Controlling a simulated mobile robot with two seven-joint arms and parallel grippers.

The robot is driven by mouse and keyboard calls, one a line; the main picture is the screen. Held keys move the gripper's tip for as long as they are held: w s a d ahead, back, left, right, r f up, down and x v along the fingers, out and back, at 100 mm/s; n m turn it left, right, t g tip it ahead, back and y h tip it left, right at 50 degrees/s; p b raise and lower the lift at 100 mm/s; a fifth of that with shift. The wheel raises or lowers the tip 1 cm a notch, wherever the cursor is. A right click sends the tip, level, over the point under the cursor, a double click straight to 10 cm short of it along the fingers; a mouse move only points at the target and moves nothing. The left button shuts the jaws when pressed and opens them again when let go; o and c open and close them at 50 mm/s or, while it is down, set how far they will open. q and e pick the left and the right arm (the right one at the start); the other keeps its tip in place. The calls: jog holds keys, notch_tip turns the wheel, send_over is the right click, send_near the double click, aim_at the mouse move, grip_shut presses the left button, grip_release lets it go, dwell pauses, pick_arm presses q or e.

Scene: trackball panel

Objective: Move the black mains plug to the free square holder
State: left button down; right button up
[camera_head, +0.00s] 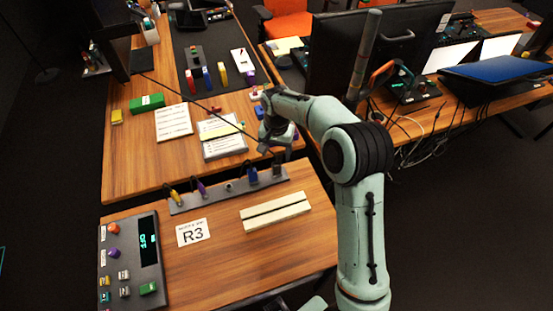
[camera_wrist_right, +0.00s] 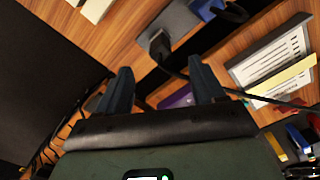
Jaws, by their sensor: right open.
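The black mains plug (camera_head: 277,166) stands at the right end of a grey strip (camera_head: 215,196) on the near table. In the right wrist view the black plug (camera_wrist_right: 157,45) sits on the strip's end with its cable running off to the right. My right gripper (camera_head: 268,143) is above and just behind the plug. Its fingers (camera_wrist_right: 163,90) are open and empty, with the plug beyond their tips, apart from them. A small fitting (camera_head: 228,186) without a coloured plug shows mid-strip; its shape is too small to tell. My left gripper is out of view.
A blue plug (camera_head: 253,175) stands beside the black one; purple (camera_head: 201,188) and yellow (camera_head: 177,199) plugs stand further left. A cream slotted block (camera_head: 275,212), an R3 card (camera_head: 193,232) and a control panel (camera_head: 130,262) lie nearer. Thin cables cross behind the strip.

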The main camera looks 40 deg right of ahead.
notch_tip(320, 180, up, 6)
jog(key=shift+r, duration=0.25)
dwell(0.5)
